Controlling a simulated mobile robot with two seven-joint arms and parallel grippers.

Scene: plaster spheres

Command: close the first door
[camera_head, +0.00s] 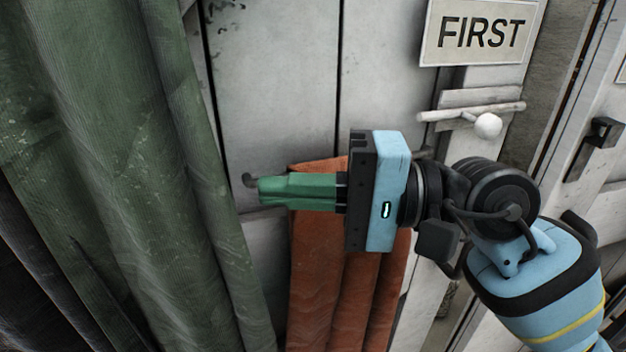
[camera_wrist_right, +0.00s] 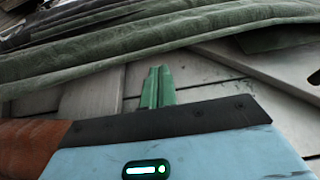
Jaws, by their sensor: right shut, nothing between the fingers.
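The first door (camera_head: 275,75) is a pale, stained plank surface filling the middle of the head view. It carries a sign (camera_head: 481,33) reading FIRST. Below the sign is a white bar with a round knob (camera_head: 488,125). I cannot tell from these frames how far the door stands open. My left gripper is not in view.
A green curtain (camera_head: 110,150) hangs in folds at the left, close to the fingertips; it crosses the right wrist view (camera_wrist_right: 130,40). An orange-brown cloth (camera_head: 325,290) hangs behind my right gripper. A dark latch (camera_head: 603,132) is on another pale panel at the far right.

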